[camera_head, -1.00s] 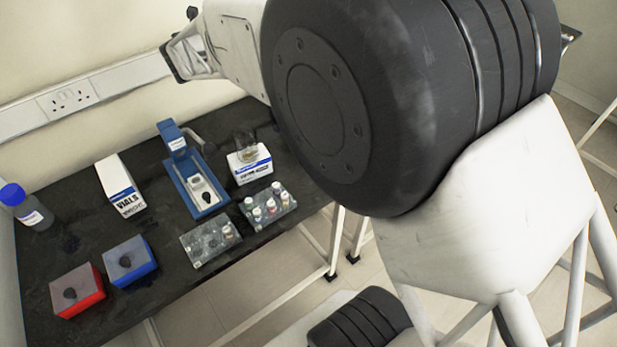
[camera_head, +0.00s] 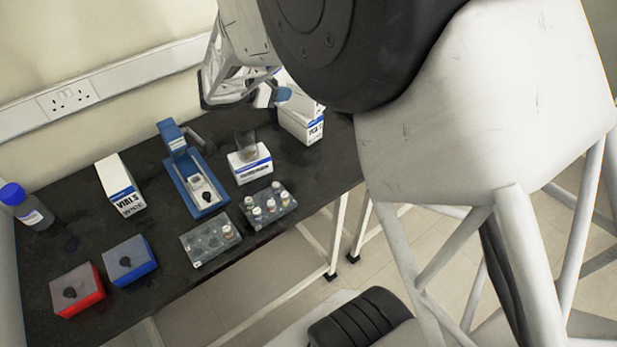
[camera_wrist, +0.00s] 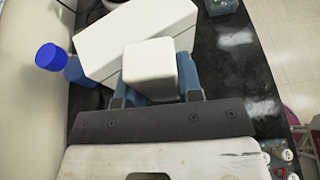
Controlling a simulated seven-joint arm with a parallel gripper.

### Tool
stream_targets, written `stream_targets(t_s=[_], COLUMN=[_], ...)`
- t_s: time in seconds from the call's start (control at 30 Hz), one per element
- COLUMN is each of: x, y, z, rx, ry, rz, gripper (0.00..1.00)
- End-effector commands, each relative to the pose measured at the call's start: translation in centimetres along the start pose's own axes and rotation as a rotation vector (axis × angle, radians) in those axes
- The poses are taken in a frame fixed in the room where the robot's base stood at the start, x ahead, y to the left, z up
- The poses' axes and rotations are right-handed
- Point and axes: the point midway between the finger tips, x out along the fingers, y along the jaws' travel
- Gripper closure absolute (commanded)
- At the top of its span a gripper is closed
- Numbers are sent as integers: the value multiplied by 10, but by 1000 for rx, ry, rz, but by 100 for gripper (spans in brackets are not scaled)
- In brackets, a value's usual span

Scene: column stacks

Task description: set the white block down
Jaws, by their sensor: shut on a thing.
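The white block (camera_wrist: 150,68) sits between the blue fingers of my gripper (camera_wrist: 155,85) in the wrist view, and the gripper is shut on it. In the head view my gripper (camera_head: 278,96) is at the back right of the bench, partly hidden by my own arm. A white box (camera_head: 302,122) with a blue and black label stands just below it there. In the wrist view a larger white box (camera_wrist: 108,35) lies behind and below the block. I cannot tell whether the block touches it.
The dark bench (camera_head: 240,285) also holds a white vials box (camera_head: 118,182), a blue device (camera_head: 185,165), a small white box (camera_head: 250,165) with a glass beaker, vial racks (camera_head: 268,205), red (camera_head: 77,290) and blue (camera_head: 130,262) boxes, and a blue-capped bottle (camera_head: 25,205). A wall stands behind.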

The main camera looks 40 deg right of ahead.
Motion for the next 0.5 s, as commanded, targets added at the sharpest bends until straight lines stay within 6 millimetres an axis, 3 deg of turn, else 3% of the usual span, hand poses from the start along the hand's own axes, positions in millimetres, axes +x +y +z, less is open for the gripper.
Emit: stream_targets(t_s=[0.5], x=[32], y=[-84], z=[-35], rx=[196], ry=[1], rz=[-483], gripper=[89])
